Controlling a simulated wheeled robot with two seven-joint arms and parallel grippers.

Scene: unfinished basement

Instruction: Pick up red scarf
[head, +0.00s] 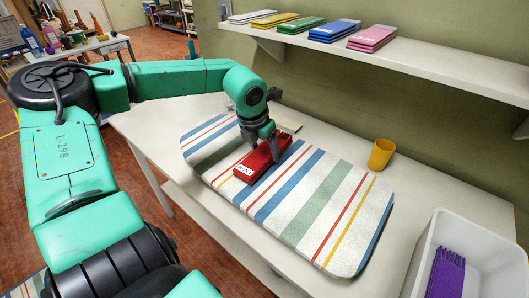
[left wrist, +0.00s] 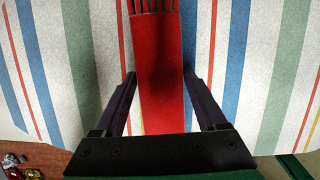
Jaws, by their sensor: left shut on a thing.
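The red scarf (head: 252,168) is a folded flat red bundle with a white label at its near end. It is on or just above the striped padded board on the table; I cannot tell if there is a gap under it. My left gripper (head: 263,147) points down over the scarf with its fingers on both sides of it, shut on it. In the left wrist view the scarf (left wrist: 160,70) runs between the two dark fingers, with its fringe at the top edge. My right gripper is not in view.
The striped padded board (head: 325,195) lies on a pale table (head: 445,193). A yellow cup (head: 381,154) stands behind it. A white bin (head: 499,262) with a purple folded item (head: 446,272) is at the right. A wall shelf (head: 430,61) above holds several folded coloured items.

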